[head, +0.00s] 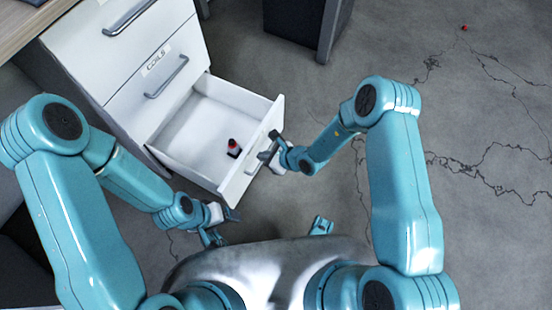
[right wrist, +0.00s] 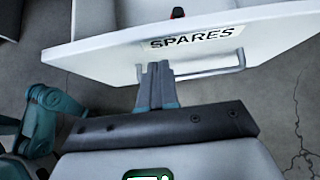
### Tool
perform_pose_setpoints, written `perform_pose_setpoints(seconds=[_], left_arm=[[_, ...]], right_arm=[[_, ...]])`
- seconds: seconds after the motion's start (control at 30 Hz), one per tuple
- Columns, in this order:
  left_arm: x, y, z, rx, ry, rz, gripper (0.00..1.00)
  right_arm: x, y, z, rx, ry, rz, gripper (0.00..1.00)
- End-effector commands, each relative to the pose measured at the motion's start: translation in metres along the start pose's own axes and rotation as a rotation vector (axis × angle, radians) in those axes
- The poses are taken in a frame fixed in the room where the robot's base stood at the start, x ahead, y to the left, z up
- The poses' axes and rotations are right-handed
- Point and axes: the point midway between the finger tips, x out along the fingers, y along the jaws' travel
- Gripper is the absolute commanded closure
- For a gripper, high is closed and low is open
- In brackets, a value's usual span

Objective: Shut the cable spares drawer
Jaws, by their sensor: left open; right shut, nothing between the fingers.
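The spares drawer (head: 188,133) is the bottom drawer of a white cabinet and stands pulled out. Its front panel carries a "SPARES" label (right wrist: 194,38) and a grey bar handle (right wrist: 215,72) in the right wrist view. A small red and black object (head: 234,148) stands inside the drawer near its front. My right gripper (head: 268,154) is shut and empty, its fingertips at the drawer front by the handle; I cannot tell whether they touch. My left gripper (head: 230,213) is open, low and to the left of the drawer front's near corner, apart from it.
The drawer labelled "COILS" (head: 150,75) above is shut. A wooden tabletop (head: 25,22) is at the upper left. A dark box-like piece (head: 300,18) stands at the top. The cracked grey floor (head: 480,100) is open at the right, with a small red thing (head: 463,28) far off.

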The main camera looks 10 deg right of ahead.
Motion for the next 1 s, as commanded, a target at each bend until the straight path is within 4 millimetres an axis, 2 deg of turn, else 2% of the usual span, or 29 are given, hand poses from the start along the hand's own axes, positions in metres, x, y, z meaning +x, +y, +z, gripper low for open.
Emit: perform_pose_setpoints(seconds=[0.1,0.23,0.73,1.0], left_arm=[[0.006,-0.002,-0.001,-0.001,0.001,0.000,0.21],[0.007,-0.003,-0.001,-0.003,0.003,0.000,0.21],[0.008,-0.004,-0.002,-0.004,0.004,0.000,0.21],[0.017,-0.008,-0.004,-0.009,0.009,-0.001,0.21]], right_arm=[[0.013,-0.001,0.012,-0.003,-0.002,-0.001,1.00],[0.020,-0.001,0.019,-0.001,-0.001,-0.001,1.00],[0.022,-0.003,0.022,0.000,0.000,-0.001,1.00],[0.034,-0.015,0.031,-0.003,-0.003,-0.003,1.00]])
